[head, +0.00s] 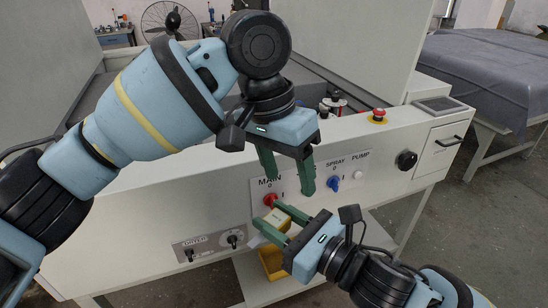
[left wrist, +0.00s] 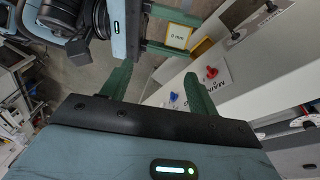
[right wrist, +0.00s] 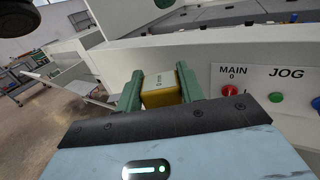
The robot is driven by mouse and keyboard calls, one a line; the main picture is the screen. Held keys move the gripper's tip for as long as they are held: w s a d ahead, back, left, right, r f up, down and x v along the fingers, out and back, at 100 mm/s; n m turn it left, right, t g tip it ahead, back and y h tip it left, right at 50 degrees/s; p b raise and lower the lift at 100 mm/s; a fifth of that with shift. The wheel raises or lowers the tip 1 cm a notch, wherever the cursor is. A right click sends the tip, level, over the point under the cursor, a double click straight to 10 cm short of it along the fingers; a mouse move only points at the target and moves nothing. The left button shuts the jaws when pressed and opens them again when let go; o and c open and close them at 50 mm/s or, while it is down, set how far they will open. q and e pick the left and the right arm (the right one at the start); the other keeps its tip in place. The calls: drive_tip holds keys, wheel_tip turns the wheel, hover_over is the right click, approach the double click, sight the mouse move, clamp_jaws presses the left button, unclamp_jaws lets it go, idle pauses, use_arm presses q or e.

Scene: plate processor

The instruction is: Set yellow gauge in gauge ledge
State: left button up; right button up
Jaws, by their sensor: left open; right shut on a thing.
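The yellow gauge, a small block with a pale face reading "0 mm", is held between the fingertips of my right gripper (right wrist: 160,92). It shows in the right wrist view (right wrist: 162,89) and the left wrist view (left wrist: 178,37). My right gripper is shut on it, in front of the machine panel below the MAIN switch. My left gripper (head: 288,186) is open and empty, above the right gripper and in front of the panel. I cannot make out the gauge ledge for sure; the left arm covers part of the machine top.
The machine front (head: 130,240) carries a red MAIN knob (head: 269,199), a blue SPRAY knob (head: 333,183) and a red emergency button (head: 378,115). A yellow bin (head: 273,264) sits below on a lower shelf. A covered table (head: 490,75) stands at the right.

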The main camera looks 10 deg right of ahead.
sight(274, 220)
use_arm(q)
drive_tip(key=shift+s+a+r+n+y, duration=0.15)
drive_tip(key=shift+s+a+r+y, duration=0.15)
drive_tip(key=shift+a+r+y, duration=0.4)
drive_tip(key=shift+s+a+r+n+y, duration=0.15)
drive_tip(key=shift+s+a+r+y, duration=0.2)
drive_tip(key=shift+r+y, duration=0.4)
drive_tip(key=shift+w, duration=0.1)
wheel_tip(274, 220, down, 12)
drive_tip(key=shift+r, duration=0.1)
drive_tip(key=c, duration=0.9)
drive_tip(key=shift+c, duration=1.2)
use_arm(e)
drive_tip(key=o, duration=0.6)
use_arm(q)
drive_tip(key=shift+c, duration=0.2)
use_arm(e)
drive_tip(key=o, duration=0.5)
